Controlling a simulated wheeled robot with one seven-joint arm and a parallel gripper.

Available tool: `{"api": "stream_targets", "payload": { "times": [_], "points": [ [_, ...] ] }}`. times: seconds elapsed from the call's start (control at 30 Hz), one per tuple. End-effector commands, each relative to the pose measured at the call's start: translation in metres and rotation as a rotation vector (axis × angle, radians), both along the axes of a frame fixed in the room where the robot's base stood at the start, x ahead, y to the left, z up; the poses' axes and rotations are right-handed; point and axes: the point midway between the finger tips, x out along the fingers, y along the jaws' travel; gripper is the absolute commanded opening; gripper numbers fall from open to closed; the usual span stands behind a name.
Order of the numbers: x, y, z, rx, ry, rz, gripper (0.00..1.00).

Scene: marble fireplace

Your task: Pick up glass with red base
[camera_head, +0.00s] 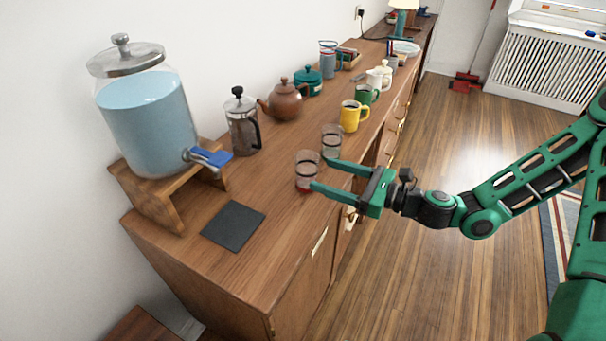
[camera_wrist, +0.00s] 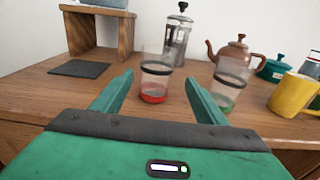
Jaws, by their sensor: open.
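The glass with the red base (camera_head: 307,170) stands upright on the wooden counter, with a dark band around it. In the wrist view the same glass (camera_wrist: 154,80) stands ahead of my gripper, in line with the gap between its fingers. A second, similar glass (camera_head: 332,141) stands just behind it; in the wrist view its base looks green (camera_wrist: 229,85), and my right finger partly overlaps it. My gripper (camera_head: 318,174) is open and empty at the counter's front edge, its fingertips close to the red-based glass. I cannot tell whether a fingertip touches either glass.
A yellow mug (camera_head: 350,117), a brown teapot (camera_head: 285,101) and a French press (camera_head: 243,124) stand farther along the counter (camera_head: 270,210). A drink dispenser (camera_head: 150,122) on a wooden stand is at the left. A dark square mat (camera_head: 233,226) lies flat, with bare counter around it.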

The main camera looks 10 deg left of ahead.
Motion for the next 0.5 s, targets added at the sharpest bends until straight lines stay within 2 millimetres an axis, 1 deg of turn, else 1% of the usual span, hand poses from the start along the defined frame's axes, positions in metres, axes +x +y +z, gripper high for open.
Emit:
{"api": "stream_targets", "payload": {
  "times": [0.03, 0.23, 0.33, 0.5],
  "points": [
    [0.002, 0.007, 0.000, 0.002, 0.000, 0.002, 0.67],
    [0.011, 0.035, -0.002, 0.002, -0.001, 0.003, 0.67],
    [0.015, 0.044, -0.002, 0.002, -0.001, 0.001, 0.67],
    [0.017, 0.053, -0.002, 0.002, -0.001, 0.001, 0.67]
  ]
}}
